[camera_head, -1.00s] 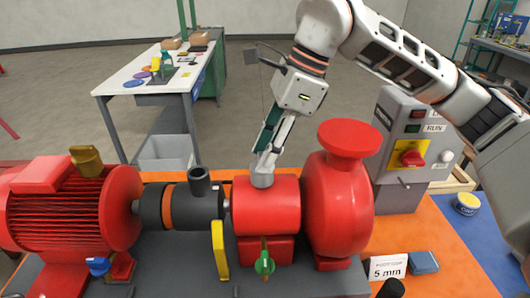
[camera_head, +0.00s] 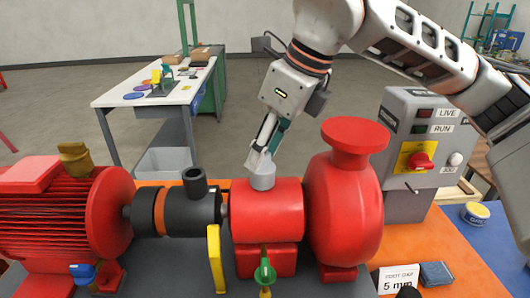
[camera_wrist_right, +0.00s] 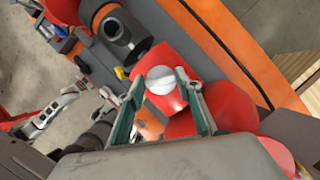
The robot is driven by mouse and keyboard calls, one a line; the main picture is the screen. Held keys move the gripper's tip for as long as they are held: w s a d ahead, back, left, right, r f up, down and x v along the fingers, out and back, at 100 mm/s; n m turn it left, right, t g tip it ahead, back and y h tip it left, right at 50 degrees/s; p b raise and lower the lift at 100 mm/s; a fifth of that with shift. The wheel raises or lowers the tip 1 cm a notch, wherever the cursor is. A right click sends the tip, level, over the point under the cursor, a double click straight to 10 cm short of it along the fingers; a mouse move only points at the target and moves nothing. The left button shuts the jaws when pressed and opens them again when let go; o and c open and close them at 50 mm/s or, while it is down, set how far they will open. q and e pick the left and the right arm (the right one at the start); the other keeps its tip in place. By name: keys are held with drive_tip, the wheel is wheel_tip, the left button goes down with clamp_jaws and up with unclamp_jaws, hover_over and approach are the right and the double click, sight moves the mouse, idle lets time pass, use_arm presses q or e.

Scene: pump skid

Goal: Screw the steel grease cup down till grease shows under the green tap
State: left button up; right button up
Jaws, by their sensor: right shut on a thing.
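The steel grease cup (camera_head: 262,180) stands upright on top of the red bearing housing (camera_head: 266,212). My right gripper (camera_head: 260,164) reaches down from above and is shut on the cup. The wrist view shows the cup's round pale top (camera_wrist_right: 160,80) between the two fingertips. The green tap (camera_head: 264,273) is on the front of the housing, with a brass-coloured part beneath it. I cannot make out grease there. My left gripper is outside the head view. A pale arm, probably my left one, shows small at the left of the wrist view, its jaws unclear.
The red pump casing (camera_head: 345,205) stands close right of the housing. The dark coupling (camera_head: 180,210), a yellow upright plate (camera_head: 216,258) and the red motor (camera_head: 60,215) are to the left. A grey control box (camera_head: 425,150) stands behind at the right.

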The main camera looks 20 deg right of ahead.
idle(0.3)
drive_tip(key=o, duration=1.1)
drive_tip(key=shift+r, duration=0.1)
drive_tip(key=v, duration=1.2)
drive_tip(key=shift+a, duration=0.1)
